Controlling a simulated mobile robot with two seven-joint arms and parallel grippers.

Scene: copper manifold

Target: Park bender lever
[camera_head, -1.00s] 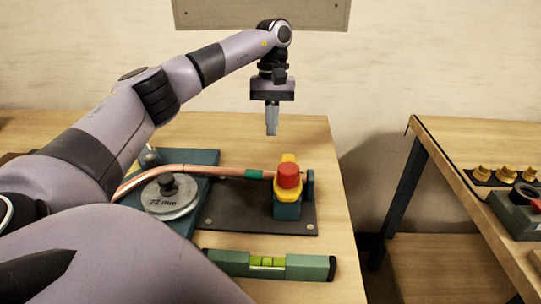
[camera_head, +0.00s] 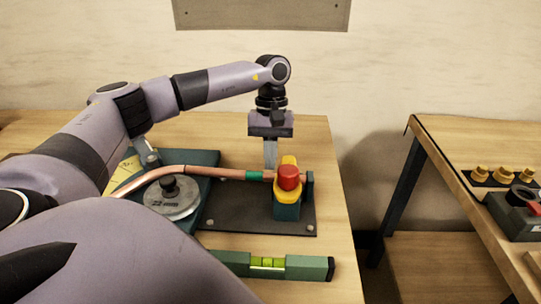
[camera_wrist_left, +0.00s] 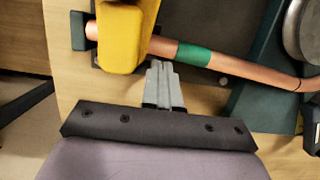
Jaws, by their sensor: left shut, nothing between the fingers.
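A bent copper tube (camera_head: 215,171) with a green band (camera_head: 254,175) runs from the bender to a yellow clamp (camera_head: 289,194) with a red knob (camera_head: 289,177). My left gripper (camera_head: 270,165) is shut and empty, pointing down beside the tube and clamp. In the left wrist view its fingertips (camera_wrist_left: 160,66) appear close to both. My right gripper is not in view.
A green spirit level (camera_head: 300,267) lies at the table's front. A dark plate (camera_head: 240,213) lies under the clamp. A second table (camera_head: 450,150) with brass fittings (camera_head: 506,174) stands right, across a gap. Free table lies behind the bender.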

